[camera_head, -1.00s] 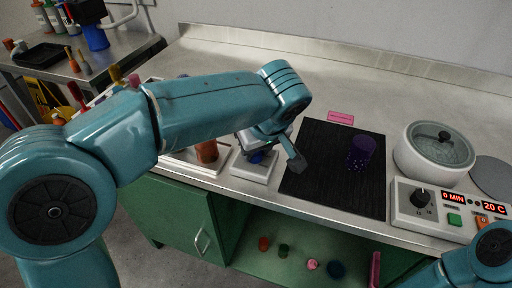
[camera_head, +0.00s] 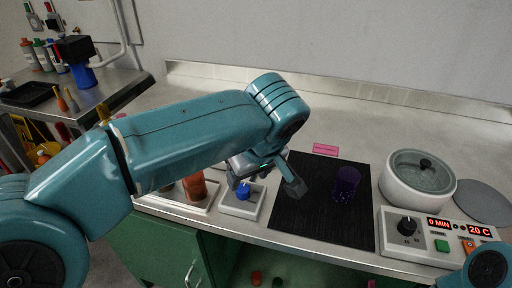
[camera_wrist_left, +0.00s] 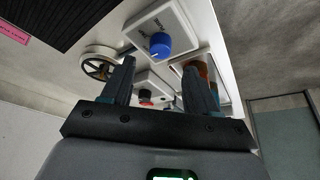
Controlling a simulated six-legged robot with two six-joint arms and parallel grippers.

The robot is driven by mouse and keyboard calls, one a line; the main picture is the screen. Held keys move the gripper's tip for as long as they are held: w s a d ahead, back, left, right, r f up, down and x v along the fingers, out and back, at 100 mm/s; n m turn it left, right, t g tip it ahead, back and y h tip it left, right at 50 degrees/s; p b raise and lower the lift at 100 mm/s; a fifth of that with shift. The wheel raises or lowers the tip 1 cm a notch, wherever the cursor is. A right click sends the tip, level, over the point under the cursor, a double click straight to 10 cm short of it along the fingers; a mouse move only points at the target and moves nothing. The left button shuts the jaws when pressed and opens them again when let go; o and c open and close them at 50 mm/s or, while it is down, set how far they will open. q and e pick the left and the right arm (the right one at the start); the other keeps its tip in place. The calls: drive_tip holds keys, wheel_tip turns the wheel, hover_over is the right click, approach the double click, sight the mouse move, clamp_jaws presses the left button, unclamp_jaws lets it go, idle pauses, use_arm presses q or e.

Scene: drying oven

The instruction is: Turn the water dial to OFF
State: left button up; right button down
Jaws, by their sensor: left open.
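The water dial, a blue knob (camera_head: 243,192) on a white box (camera_head: 241,206), stands at the bench front, left of the black mat. In the left wrist view the blue knob (camera_wrist_left: 158,44) has a white mark on its face and small dark lettering around it, too small to read surely. My left gripper (camera_head: 265,182) is open and empty near the knob. In the left wrist view my left gripper's (camera_wrist_left: 160,76) fingers appear on either side below the knob, apart from it. My right gripper is out of view; only part of my right arm shows at lower right.
An orange jar (camera_head: 195,186) stands in a tray left of the dial box. A purple cup (camera_head: 346,184) stands on the black mat (camera_head: 300,225). A lidded pot (camera_head: 417,180) and control panel (camera_head: 440,238) are at right. A handwheel (camera_wrist_left: 101,65) and red button (camera_wrist_left: 147,99) show in the wrist view.

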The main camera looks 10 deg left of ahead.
use_arm(q)
drive_tip(key=p+v, duration=0.2)
drive_tip(key=v, duration=0.8)
drive_tip(key=shift+r, duration=0.15)
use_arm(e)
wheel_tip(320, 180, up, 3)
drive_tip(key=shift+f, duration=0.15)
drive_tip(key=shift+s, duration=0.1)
